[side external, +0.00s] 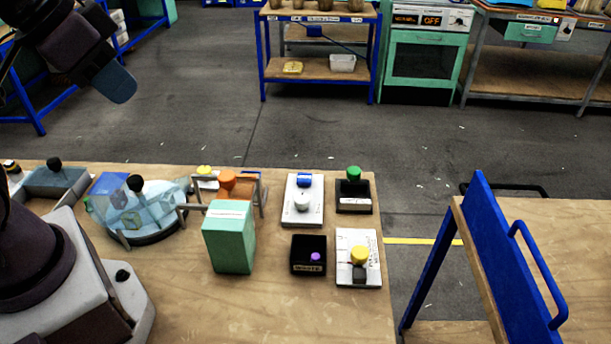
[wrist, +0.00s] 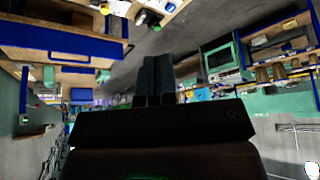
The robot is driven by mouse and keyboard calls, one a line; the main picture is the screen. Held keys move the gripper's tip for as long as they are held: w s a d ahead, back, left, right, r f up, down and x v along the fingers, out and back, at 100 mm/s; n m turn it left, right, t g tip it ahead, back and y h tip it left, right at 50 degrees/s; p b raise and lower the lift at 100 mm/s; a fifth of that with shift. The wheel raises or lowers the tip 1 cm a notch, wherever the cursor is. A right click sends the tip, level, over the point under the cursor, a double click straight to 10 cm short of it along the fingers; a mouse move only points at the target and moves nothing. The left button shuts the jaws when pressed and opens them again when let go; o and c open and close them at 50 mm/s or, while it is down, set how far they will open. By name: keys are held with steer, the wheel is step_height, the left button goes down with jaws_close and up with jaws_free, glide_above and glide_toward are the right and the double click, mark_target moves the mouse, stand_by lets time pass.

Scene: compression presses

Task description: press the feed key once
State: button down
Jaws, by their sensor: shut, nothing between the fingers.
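My gripper (side external: 118,88) is raised at the upper left of the side view, high above the table and well away from the keys. Its fingers are together and empty, and they also show in the wrist view (wrist: 156,72). Several keys stand at the table's right: a green button (side external: 353,173) on a black base, a blue and white control (side external: 303,182) on a white plate, a purple button (side external: 315,257) on a black box whose label seems to read WASTE, and a yellow button (side external: 359,254) on a white plate. I cannot read which one is the feed key.
A teal box (side external: 229,237) stands left of the black box. Behind it are an orange knob (side external: 227,178) and grey brackets. A clear domed device (side external: 145,207) and a tray (side external: 56,182) stand further left. The table (side external: 210,305) is bare in front.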

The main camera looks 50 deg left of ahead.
stand_by(0.3)
steer(key=m+t+h, duration=0.1)
steer(key=m+t, duration=0.2)
steer(key=m, duration=0.8)
glide_above(305, 178)
step_height(305, 178, down, 21)
steer(key=shift+r, duration=0.1)
steer(key=shift+f, duration=4.45)
